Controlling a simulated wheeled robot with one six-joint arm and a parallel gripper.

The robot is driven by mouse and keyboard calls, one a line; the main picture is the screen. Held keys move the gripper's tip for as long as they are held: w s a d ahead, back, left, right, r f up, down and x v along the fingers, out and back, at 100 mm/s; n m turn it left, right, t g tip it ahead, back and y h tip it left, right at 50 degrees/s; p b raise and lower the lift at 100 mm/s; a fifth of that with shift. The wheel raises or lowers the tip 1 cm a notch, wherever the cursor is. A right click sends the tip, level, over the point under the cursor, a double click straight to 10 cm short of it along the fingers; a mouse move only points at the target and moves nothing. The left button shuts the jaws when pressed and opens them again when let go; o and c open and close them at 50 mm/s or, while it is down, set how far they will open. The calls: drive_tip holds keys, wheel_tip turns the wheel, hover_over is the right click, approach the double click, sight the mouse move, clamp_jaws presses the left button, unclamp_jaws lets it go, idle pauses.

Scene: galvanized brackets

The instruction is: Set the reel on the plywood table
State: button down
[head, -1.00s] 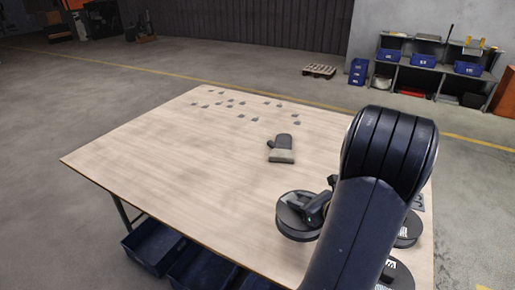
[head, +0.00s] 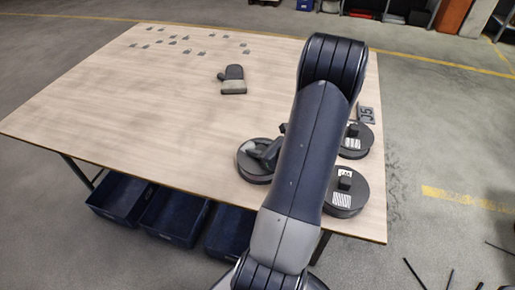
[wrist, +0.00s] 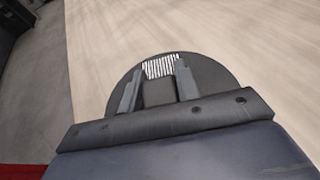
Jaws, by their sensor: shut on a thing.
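The dark round reel (head: 246,172) is at the near part of the plywood table (head: 130,110), left of my arm. In the wrist view the reel (wrist: 212,76) shows a striped white label, and my gripper (wrist: 158,88) is shut on its raised block, one finger on each side. In the head view my gripper (head: 268,152) is partly covered by my arm. The reel lies over the tabletop, but I cannot tell whether it touches the wood. Its near side is hidden in the wrist view.
Two similar reels with labels stand at the table's right side, a farther one (head: 358,146) and a nearer one (head: 346,200). A dark plate marked 15 (head: 366,115) lies behind them. The left tabletop is clear.

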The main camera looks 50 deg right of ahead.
drive_tip(key=shift+f, duration=0.15)
drive_tip(key=c, duration=1)
unclamp_jaws()
drive_tip(key=shift+c, duration=0.2)
drive_tip(key=shift+s+r, duration=0.15)
drive_tip(key=shift+r, duration=0.15)
drive_tip(key=v, duration=1.1)
drive_tip(key=shift+s+p, duration=0.3)
drive_tip(key=shift+s, duration=0.05)
